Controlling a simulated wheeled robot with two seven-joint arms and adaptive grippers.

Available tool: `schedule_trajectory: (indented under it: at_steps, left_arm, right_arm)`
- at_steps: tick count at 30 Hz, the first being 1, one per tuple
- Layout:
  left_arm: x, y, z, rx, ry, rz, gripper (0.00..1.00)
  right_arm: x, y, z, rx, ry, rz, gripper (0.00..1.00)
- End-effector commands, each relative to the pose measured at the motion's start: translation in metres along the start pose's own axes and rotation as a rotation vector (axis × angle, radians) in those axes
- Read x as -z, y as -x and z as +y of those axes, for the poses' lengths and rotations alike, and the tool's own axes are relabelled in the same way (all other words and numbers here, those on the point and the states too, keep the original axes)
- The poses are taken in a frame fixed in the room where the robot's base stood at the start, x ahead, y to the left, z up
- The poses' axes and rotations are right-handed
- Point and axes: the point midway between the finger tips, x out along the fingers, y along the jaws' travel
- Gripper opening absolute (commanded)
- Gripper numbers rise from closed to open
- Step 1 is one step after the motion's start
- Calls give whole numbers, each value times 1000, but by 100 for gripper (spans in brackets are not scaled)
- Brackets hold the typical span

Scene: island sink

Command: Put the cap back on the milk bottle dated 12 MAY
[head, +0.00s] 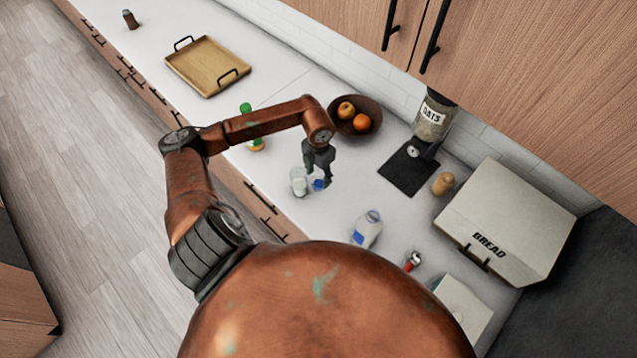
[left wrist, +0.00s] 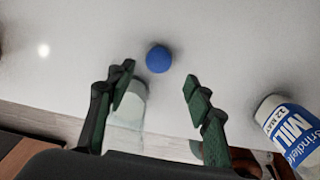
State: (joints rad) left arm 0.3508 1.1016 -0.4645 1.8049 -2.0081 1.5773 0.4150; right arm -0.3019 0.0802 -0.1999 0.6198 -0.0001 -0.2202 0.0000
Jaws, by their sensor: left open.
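The blue cap (head: 318,184) lies on the white counter just below my left gripper (head: 328,174). In the left wrist view the cap (left wrist: 158,59) sits ahead of and roughly between the fingertips (left wrist: 159,75), which are open and apart with nothing held. The milk bottle (head: 366,230) with a blue label stands on the counter to the lower right; its label in the left wrist view (left wrist: 285,130) reads MILK and 12 MAY. Its mouth is not clear to see. My right gripper is not in view.
A glass (head: 299,182) with something white in it stands close beside the cap, partly behind one finger in the left wrist view (left wrist: 131,105). A fruit bowl (head: 340,105), green-capped bottle (head: 246,108), wooden tray (head: 205,62) and bread box (head: 510,215) stand around.

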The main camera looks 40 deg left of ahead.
Motion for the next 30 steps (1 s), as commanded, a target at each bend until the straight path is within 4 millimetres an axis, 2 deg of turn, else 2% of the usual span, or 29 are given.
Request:
schedule_trajectory:
  at_steps: [8,14,19,30]
  left_arm:
    - [0,-3,0,2,0,1,47]
    - [-4,-29,4,4,2,3,47]
    - [-4,-49,4,2,-1,1,47]
    - [-4,-52,4,0,-1,0,47]
  right_arm:
    - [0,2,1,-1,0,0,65]
    - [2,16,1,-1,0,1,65]
    - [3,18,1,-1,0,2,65]
    - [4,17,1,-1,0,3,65]
